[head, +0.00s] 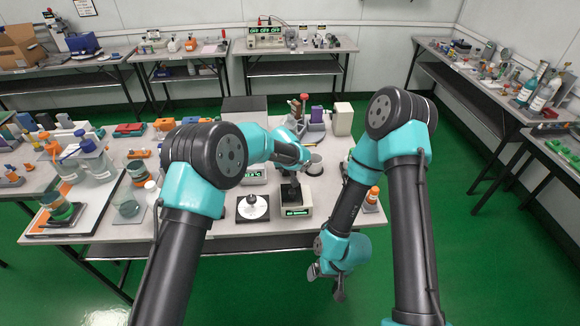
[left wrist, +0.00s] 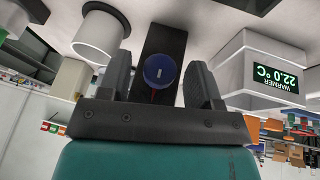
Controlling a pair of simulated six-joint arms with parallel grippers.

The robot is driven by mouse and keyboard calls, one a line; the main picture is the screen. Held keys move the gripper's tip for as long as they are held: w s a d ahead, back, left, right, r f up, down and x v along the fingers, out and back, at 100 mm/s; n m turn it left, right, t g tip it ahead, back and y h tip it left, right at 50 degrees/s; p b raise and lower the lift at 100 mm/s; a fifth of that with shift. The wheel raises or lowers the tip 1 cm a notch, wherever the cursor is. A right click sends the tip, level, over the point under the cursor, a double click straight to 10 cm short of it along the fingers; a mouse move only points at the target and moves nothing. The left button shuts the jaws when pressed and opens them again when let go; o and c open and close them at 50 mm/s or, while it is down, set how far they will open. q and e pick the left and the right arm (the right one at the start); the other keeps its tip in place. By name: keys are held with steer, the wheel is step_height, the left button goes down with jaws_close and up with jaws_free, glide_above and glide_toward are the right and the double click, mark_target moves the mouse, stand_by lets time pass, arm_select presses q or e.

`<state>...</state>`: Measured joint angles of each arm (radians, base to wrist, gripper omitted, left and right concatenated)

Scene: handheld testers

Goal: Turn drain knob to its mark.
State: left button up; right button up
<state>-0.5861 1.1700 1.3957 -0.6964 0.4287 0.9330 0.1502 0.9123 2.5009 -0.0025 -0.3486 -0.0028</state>
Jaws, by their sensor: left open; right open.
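A round blue knob (left wrist: 160,71) with a short white line on its face sits on a black panel (left wrist: 163,40) in the left wrist view. A thin red line shows on the panel beside the knob's lower edge. My left gripper (left wrist: 159,82) is open, with one finger on each side of the knob and visible gaps between. I cannot tell how deep the fingers reach. In the head view my left gripper (head: 290,181) is over the bench among the devices, and the knob is hidden there. My right gripper (head: 333,283) is open and empty, hanging over the floor in front of the bench.
A white warmer (left wrist: 262,62) with a green 22.0 °C display stands close by. In the head view a white disc on a dark plate (head: 252,207) and a device with a green display (head: 298,212) are near the bench's front edge. An orange-capped bottle (head: 372,196) stands right.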

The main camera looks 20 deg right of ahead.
arm_select(q)
steer(key=shift+c, duration=0.2)
steer(key=c, duration=0.9)
steer(key=shift+d, duration=0.1)
steer(key=y, duration=0.3)
steer(key=shift+s+d+m+t+y, duration=0.1)
steer(key=shift+d+m+t+y, duration=0.2)
steer(key=shift+m+t, duration=0.1)
steer(key=y, duration=0.2)
steer(key=m+t+y, duration=0.1)
steer(key=y, duration=0.2)
steer(key=shift+d+f, duration=0.15)
steer(key=shift+f, duration=0.05)
steer(key=y, duration=0.2)
steer(key=m+t+y, duration=0.1)
steer(key=y, duration=0.1)
steer(key=shift+d+f, duration=0.15)
steer(key=shift+f, duration=0.05)
steer(key=shift+f+m+t+y, duration=0.15)
steer(key=shift+m+t+y, duration=0.7)
steer(key=shift+y, duration=0.95)
